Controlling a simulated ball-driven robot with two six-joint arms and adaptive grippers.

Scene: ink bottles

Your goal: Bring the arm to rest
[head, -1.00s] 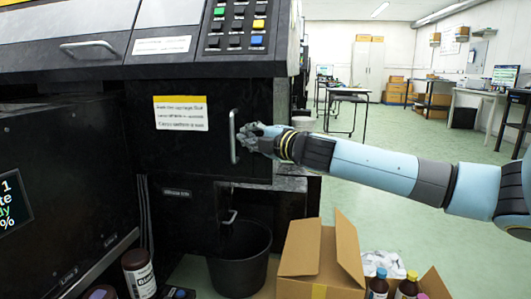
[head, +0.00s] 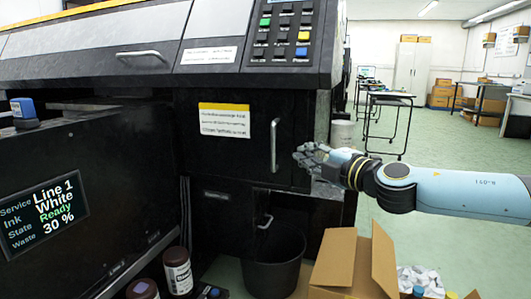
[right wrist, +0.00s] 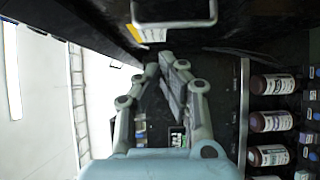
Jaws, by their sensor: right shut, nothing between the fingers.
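My right gripper (head: 308,156) is shut and empty in the head view. It is just right of the vertical metal handle (head: 274,146) on the black cabinet door, apart from it as far as I can tell. In the right wrist view the gripper's two fingers (right wrist: 166,68) come together in the middle, with a metal handle (right wrist: 174,24) beyond them at the top. The right arm reaches in from the right edge of the head view. My left gripper does not show.
A black machine with a screen (head: 42,214) fills the left. Below the door stand a black bin (head: 272,272) and an open cardboard box (head: 340,262). Dark bottles (head: 178,270) stand at the bottom left. Green floor (head: 450,150) is open to the right.

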